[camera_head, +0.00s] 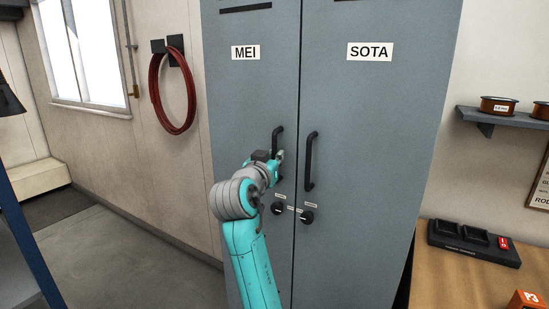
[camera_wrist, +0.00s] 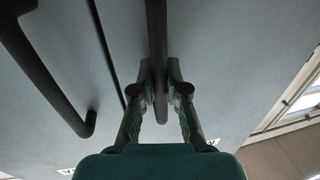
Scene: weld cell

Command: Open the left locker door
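The left locker door (camera_head: 245,110), labelled MEI, is grey and shut flush beside the right door, labelled SOTA. Its black vertical bar handle (camera_head: 277,138) shows above my gripper (camera_head: 278,163), which hides the handle's lower part in the head view. In the wrist view the handle (camera_wrist: 157,45) runs down between the two fingers of my gripper (camera_wrist: 160,88). The fingers are closed in on the handle near its end, one on each side, and appear to touch it.
The right door's handle (camera_head: 310,162) is close beside my gripper. Two black knobs (camera_head: 292,211) sit below the handles. A wooden bench (camera_head: 450,285) stands at right. A red hose coil (camera_head: 173,90) hangs on the left wall. The floor at left is clear.

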